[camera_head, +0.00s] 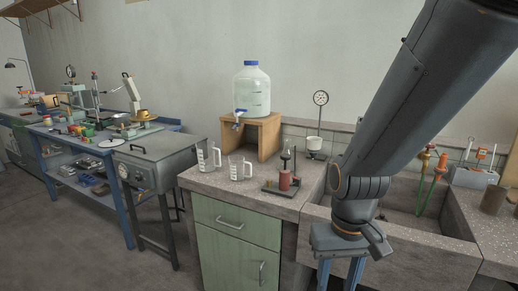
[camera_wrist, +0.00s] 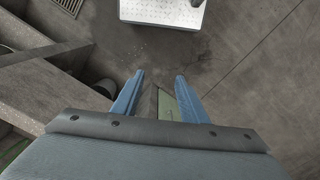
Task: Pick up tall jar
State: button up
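Two clear glass jars with white markings stand on the bench's left part in the head view. The left one, the tall jar (camera_head: 208,158), looks taller than the short jar (camera_head: 237,168) to its right. Both stand upright near the bench's front left corner. My gripper (camera_head: 340,275) hangs fingers down in front of the sink, well right of the jars and apart from them. In the wrist view, my gripper (camera_wrist: 157,88) shows two blue fingers spread apart with nothing between them. Neither jar can be made out in the wrist view.
A dial scale (camera_head: 315,143) stands behind. The stone sink (camera_head: 405,228) lies right; a grey metal box (camera_head: 150,158) stands left.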

aim_at(494, 196)
jog(key=u, duration=0.15)
jog(key=k, duration=0.1)
jog(key=z, duration=3.05)
jog(key=i, duration=0.35)
jog(key=u, duration=1.5)
jog(key=i, duration=1)
